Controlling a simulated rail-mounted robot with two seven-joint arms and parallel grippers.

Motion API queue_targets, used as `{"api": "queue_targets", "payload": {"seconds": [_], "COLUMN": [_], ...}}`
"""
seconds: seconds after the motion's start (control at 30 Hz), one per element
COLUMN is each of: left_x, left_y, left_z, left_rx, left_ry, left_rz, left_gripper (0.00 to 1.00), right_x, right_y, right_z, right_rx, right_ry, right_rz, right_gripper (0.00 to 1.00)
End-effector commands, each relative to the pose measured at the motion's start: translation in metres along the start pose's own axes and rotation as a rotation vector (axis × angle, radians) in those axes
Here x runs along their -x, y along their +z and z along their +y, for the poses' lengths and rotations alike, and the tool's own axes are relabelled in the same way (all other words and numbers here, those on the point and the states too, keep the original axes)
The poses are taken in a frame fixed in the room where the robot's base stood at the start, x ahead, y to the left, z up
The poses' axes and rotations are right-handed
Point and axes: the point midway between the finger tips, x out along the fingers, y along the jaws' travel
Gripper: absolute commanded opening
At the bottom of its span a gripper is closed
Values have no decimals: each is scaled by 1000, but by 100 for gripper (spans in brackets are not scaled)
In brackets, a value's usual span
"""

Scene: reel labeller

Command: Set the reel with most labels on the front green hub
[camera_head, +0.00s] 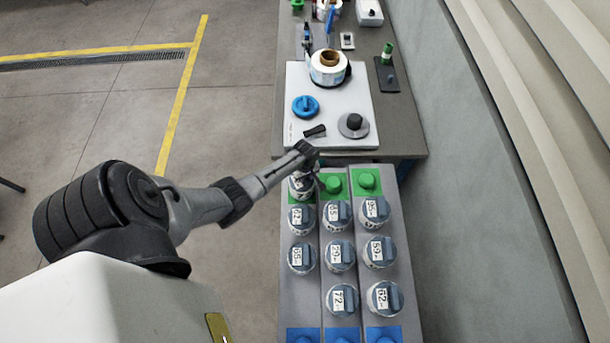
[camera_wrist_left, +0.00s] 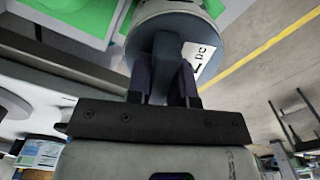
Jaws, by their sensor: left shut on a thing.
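My left gripper (camera_head: 306,164) is shut on a white reel (camera_head: 302,187) by its grey top grip. The held reel is over the green far end of the rack's left lane; I cannot tell if it touches. In the left wrist view the gripper (camera_wrist_left: 163,88) grips the reel (camera_wrist_left: 165,14); its label is partly hidden and unreadable. Green knobs stand on the green ends of the middle lane (camera_head: 333,184) and right lane (camera_head: 367,180). Several numbered reels, such as a left one (camera_head: 301,219), stand in the lanes. A green hub (camera_head: 387,53) stands on a dark plate on the bench.
A white labeller base (camera_head: 350,84) on the bench carries a label roll (camera_head: 329,68), a blue knob (camera_head: 305,106) and a grey disc (camera_head: 353,126). Blue squares (camera_head: 383,334) mark the rack's near end. A wall (camera_head: 445,150) stands to the right. Open floor lies left.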

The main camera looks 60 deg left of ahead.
Motion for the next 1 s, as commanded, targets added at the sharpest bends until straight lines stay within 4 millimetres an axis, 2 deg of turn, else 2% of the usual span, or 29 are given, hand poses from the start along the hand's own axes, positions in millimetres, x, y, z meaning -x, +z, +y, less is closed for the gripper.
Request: {"api": "queue_targets", "payload": {"seconds": [0.53, 0.57, 0.63, 0.87, 1.0], "left_x": [-11, -10, -10, -10, -2], "left_y": [0, 0, 0, 0, 0], "left_z": [1, 1, 0, 0, 0], "left_rx": [0, 0, 0, 0, 0], "left_ry": [1, 2, 1, 0, 0], "left_rz": [0, 0, 0, 0, 0], "left_gripper": [0, 24, 30, 32, 32], "right_x": [-8, -7, -7, -7, 1], "right_y": [2, 2, 2, 2, -1], "right_z": [-2, -2, -2, -3, -3], "right_rx": [-4, -5, -7, -9, -9], "right_ry": [-3, -4, -5, -7, -7], "right_rz": [0, 0, 1, 1, 1], "right_gripper": [43, 43, 43, 43, 43]}}
